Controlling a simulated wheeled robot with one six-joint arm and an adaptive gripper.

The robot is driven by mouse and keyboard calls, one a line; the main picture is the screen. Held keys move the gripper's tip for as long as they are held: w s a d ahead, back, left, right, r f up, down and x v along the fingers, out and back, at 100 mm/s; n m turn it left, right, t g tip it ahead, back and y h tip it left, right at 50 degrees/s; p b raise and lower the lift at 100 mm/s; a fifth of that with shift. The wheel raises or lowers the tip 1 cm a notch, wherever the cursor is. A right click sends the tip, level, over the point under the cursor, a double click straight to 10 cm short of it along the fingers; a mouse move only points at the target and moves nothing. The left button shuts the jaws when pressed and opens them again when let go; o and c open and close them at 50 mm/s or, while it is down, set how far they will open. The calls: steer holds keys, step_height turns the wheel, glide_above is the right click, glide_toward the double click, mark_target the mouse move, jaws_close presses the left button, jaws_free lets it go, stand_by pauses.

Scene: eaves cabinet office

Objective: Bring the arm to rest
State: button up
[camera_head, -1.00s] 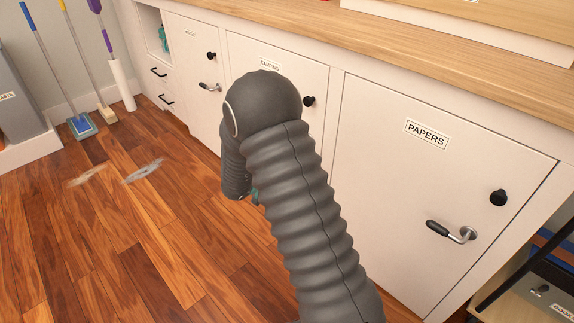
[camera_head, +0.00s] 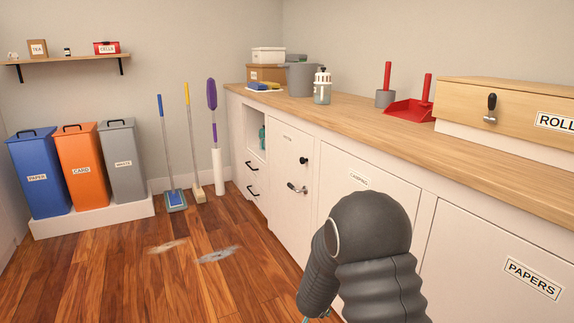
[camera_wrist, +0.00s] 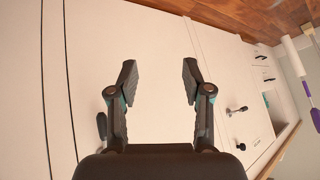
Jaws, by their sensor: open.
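My gripper (camera_wrist: 158,82) shows in the wrist view with its two dark fingers spread apart and nothing between them. Pale cabinet doors (camera_wrist: 160,40) lie beyond the fingertips. In the head view my grey ribbed arm rises at the lower right, bent over at the top. The gripper's end is mostly cut off there by the bottom edge. Behind the arm stand the white door with the partly covered label (camera_head: 345,185) and the PAPERS door (camera_head: 490,260). Both look shut.
A wooden counter (camera_head: 350,125) runs along the right, with a red dustpan (camera_head: 408,112) and a ROLL-labelled box (camera_head: 500,100). Blue, orange and grey bins (camera_head: 125,160) stand at the left. A mop (camera_head: 170,160) leans nearby. Two flat patches (camera_head: 218,255) lie on the open floor.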

steer(key=s+a+r+n+g+y, duration=0.2)
steer(key=s+r+n, duration=0.1)
steer(key=s+r, duration=0.4)
steer(key=s+a+r+n+g+y, duration=0.2)
steer(key=s+r, duration=0.4)
steer(key=s, duration=0.4)
steer(key=s+d+r+t+h, duration=0.1)
steer(key=s+d+r, duration=0.4)
steer(key=s+r, duration=0.3)
steer(key=s+d+r+n+t+h, duration=0.1)
steer(key=s+d+r, duration=0.4)
steer(key=s+r, duration=0.3)
steer(key=s, duration=0.2)
steer(key=shift+s+r+n, duration=0.25)
steer(key=shift+s+n, duration=0.05)
steer(key=shift+s, duration=0.1)
steer(key=shift+c, duration=0.7)
steer(key=shift+d, duration=0.1)
